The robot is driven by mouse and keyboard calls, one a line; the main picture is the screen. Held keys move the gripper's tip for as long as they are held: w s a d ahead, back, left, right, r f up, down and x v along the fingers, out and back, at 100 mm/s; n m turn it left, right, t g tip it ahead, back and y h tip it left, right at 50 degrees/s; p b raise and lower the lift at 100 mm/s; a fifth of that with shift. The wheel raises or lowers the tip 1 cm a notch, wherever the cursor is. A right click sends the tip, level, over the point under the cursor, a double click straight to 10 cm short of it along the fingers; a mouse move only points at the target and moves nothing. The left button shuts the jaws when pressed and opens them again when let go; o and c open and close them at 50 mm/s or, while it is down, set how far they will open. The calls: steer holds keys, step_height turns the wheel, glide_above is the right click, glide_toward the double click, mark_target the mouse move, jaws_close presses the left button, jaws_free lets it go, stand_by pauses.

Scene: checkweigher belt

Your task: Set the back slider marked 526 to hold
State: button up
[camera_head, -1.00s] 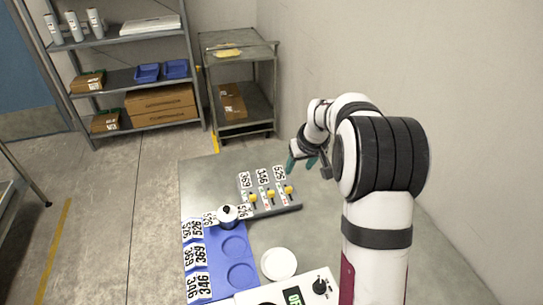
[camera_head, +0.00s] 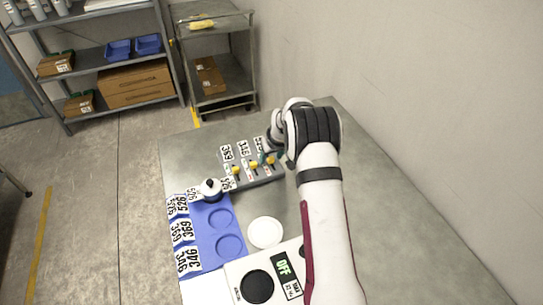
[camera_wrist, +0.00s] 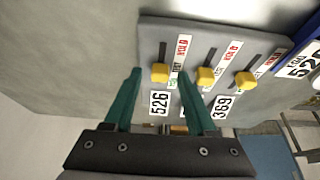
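The grey slider panel (camera_head: 264,180) lies on the metal table and fills the upper part of the wrist view (camera_wrist: 260,106). It has three yellow knobs in slots. The slider marked 526 (camera_wrist: 159,103) has its knob (camera_wrist: 160,72) at the slot end nearer its number plate; the red HOLD word (camera_wrist: 183,45) is by the slot's other end. My gripper (camera_wrist: 159,76) is open, with one green fingertip on each side of the 526 knob. I cannot tell whether they touch it. In the head view my gripper (camera_head: 265,156) is partly hidden by my arm.
The middle knob (camera_wrist: 206,75) is close beside one finger, which hides its number plate. The 369 knob (camera_wrist: 246,79) is farther right. A blue tray (camera_head: 205,245), a white disc (camera_head: 265,232) and a scale (camera_head: 238,268) are near the panel. The right tabletop is clear.

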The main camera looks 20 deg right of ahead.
jaws_close()
stand_by(1.2)
